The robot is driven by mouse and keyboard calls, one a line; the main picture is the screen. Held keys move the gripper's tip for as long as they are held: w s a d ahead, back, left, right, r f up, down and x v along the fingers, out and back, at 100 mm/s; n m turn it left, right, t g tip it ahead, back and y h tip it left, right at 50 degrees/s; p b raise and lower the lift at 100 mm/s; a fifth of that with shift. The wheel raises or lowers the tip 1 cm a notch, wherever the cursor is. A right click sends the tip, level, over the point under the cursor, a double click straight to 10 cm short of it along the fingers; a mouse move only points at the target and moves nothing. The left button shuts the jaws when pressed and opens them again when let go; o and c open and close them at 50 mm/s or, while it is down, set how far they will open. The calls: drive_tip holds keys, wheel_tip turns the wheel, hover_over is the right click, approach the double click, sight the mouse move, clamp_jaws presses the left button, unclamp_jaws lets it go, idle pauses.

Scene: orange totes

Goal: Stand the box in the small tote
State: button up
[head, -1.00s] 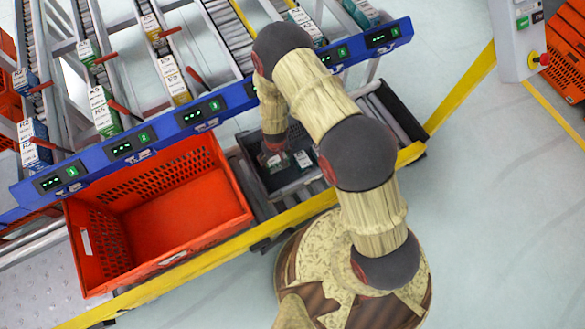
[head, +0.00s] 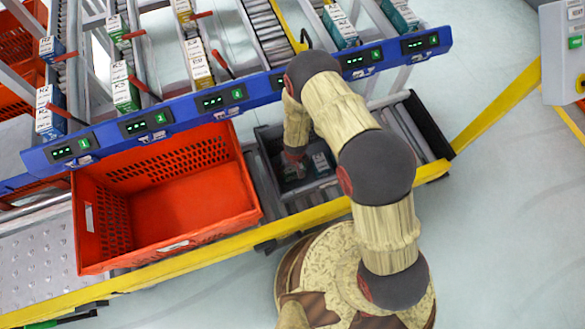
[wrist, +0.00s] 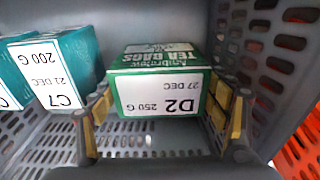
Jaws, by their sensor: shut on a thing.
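The small tote is the dark grey one (head: 264,165) on the conveyor, right of the big orange tote. Its slotted grey walls (wrist: 150,18) fill the wrist view. My gripper (head: 294,157) is down inside it. In the wrist view its two fingers (wrist: 162,115) are on either side of a green tea-bag box (wrist: 155,62) with a white D2 250 G label, and it is shut on it. The box is within the tote walls; whether it touches the floor I cannot tell. A teal C7 200 G box (wrist: 75,50) stands to the left, apart from the held box.
The large orange tote (head: 250,190) is empty and next to the small tote. A blue rail (head: 150,125) with lit displays runs behind, with boxes on sloped lanes above. A second teal box (wrist: 12,88) is at the wrist view's left edge.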

drive_tip(key=shift+f+b, duration=0.3)
drive_tip(key=shift+f, duration=0.05)
drive_tip(key=o, duration=1.2)
drive_tip(key=shift+o, duration=0.2)
drive_tip(key=r+p, duration=0.2)
drive_tip(key=r, duration=0.2)
drive_tip(key=r+p, duration=0.2)
drive_tip(key=r, duration=0.2)
drive_tip(key=s+r+p, duration=0.1)
drive_tip(key=r+p, duration=0.1)
drive_tip(key=r, duration=0.3)
drive_tip(key=shift+s+d, duration=0.1)
drive_tip(key=shift+d, duration=0.1)
